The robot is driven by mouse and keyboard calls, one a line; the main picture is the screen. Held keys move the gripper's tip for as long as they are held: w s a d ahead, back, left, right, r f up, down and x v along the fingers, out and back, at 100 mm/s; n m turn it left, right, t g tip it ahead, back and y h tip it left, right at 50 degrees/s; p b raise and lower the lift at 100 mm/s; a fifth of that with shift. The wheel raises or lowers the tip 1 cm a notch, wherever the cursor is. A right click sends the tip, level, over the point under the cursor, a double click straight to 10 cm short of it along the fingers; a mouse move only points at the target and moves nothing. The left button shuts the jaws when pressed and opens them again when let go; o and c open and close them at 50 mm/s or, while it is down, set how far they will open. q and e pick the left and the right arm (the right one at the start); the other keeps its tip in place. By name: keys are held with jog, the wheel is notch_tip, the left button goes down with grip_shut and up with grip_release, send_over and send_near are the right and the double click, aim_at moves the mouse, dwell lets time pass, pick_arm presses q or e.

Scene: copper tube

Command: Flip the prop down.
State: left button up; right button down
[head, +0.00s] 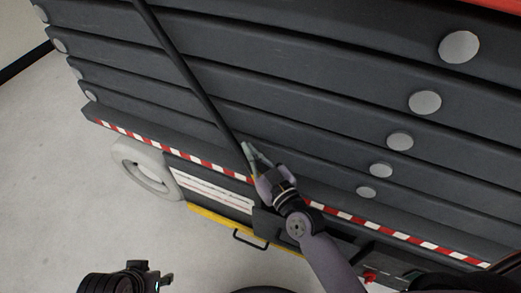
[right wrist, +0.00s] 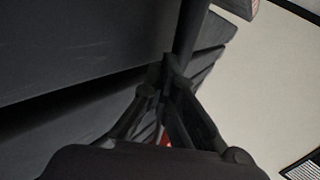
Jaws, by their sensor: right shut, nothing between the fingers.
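The prop is a long dark rod (head: 193,78) that slants across the stacked dark beams from the top edge down to my right gripper. My right gripper (head: 249,156) is at its lower end, with the fingertips beside or against the rod; I cannot tell if they touch. In the right wrist view the fingers (right wrist: 170,72) come together and are shut, and the rod (right wrist: 190,28) rises just beyond the tips. A black part of my left arm's end (head: 125,281) shows at the bottom left, away from the rod; its fingers are unclear.
The lift's stacked dark beams (head: 300,105) fill most of the view, with round grey pins (head: 425,102). Below run a red-white striped edge (head: 150,143), a pale wheel (head: 145,168) and a yellow bar (head: 215,218). The grey floor (head: 60,200) at left is clear.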

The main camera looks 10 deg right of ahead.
aim_at(240, 157)
pick_arm(q)
jog(key=shift+r, duration=0.15)
pick_arm(e)
jog(key=shift+w+a+f, duration=0.25)
jog(key=shift+a+f, duration=0.1)
dwell(0.3)
pick_arm(q)
jog(key=shift+s+b, duration=0.1)
jog(key=shift+b, duration=0.2)
pick_arm(e)
jog(key=shift+w+a+f, duration=0.25)
jog(key=shift+a+f, duration=0.05)
jog(key=shift+a, duration=0.05)
pick_arm(q)
jog(key=shift+f+b, duration=0.45)
jog(key=shift+f, duration=0.05)
pick_arm(e)
jog(key=shift+w+a+f, duration=0.65)
jog(key=shift+a+f, duration=0.15)
jog(key=shift+a, duration=0.1)
dwell(1.1)
